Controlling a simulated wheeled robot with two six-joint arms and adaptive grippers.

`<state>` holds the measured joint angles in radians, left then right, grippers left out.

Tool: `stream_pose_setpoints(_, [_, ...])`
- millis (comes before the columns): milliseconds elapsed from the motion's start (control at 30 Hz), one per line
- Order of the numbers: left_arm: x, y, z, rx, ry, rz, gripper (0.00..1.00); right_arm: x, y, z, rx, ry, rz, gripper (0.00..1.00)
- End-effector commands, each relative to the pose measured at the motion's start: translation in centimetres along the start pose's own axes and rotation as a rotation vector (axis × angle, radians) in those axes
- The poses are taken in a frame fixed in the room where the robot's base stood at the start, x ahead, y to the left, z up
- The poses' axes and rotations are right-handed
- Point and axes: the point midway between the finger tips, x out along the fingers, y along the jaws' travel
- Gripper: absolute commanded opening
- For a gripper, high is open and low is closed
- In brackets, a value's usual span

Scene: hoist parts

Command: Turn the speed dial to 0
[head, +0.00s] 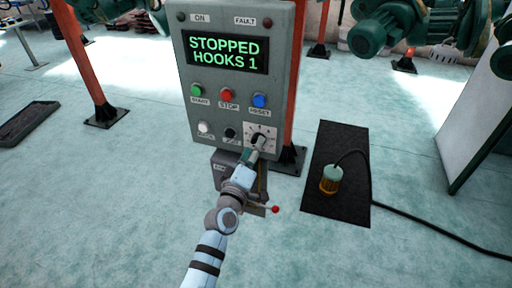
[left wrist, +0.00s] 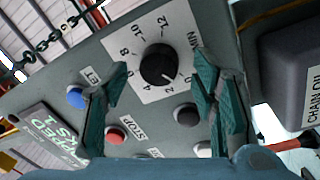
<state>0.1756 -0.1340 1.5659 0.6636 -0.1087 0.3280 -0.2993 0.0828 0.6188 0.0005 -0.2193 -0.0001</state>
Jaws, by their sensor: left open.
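The speed dial (head: 262,132) is at the lower right of the grey control panel. In the left wrist view its black knob (left wrist: 157,63) sits on a white plate with numbers from 0 to 12. Its white pointer line appears directed at about 2, near 0. My left gripper (head: 256,148) reaches up to the dial from below in the head view. In the left wrist view its green fingers (left wrist: 162,75) are open, one on each side of the knob, with visible gaps to it. My right gripper is not in view.
The panel (head: 181,70) has a display reading STOPPED, HOOKS 1. Green, red (left wrist: 115,135) and blue (left wrist: 76,97) buttons sit above the dial row, with white and black controls beside the dial. A red-tipped lever (head: 275,209) and a chain oil box (left wrist: 292,75) are close by.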

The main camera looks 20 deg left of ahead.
Motion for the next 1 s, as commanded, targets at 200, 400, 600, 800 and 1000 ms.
stream_pose_setpoints(200, [-4.7,-0.1,0.1,-0.002,-0.001,-0.003,0.53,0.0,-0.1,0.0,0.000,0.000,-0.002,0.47])
stream_pose_setpoints(400, [-6.2,0.0,0.0,0.000,-0.001,-0.001,0.53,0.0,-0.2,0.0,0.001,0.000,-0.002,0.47])
stream_pose_setpoints(600, [-6.1,0.0,0.0,0.000,-0.001,-0.001,0.53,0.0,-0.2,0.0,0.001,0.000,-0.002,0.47])
stream_pose_setpoints(800, [-6.3,-0.1,0.3,0.015,-0.017,-0.006,0.53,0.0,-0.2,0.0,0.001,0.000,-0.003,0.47])
stream_pose_setpoints(1000, [-13.3,-4.7,4.8,0.377,-0.381,-0.165,0.53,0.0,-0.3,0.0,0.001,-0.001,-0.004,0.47])
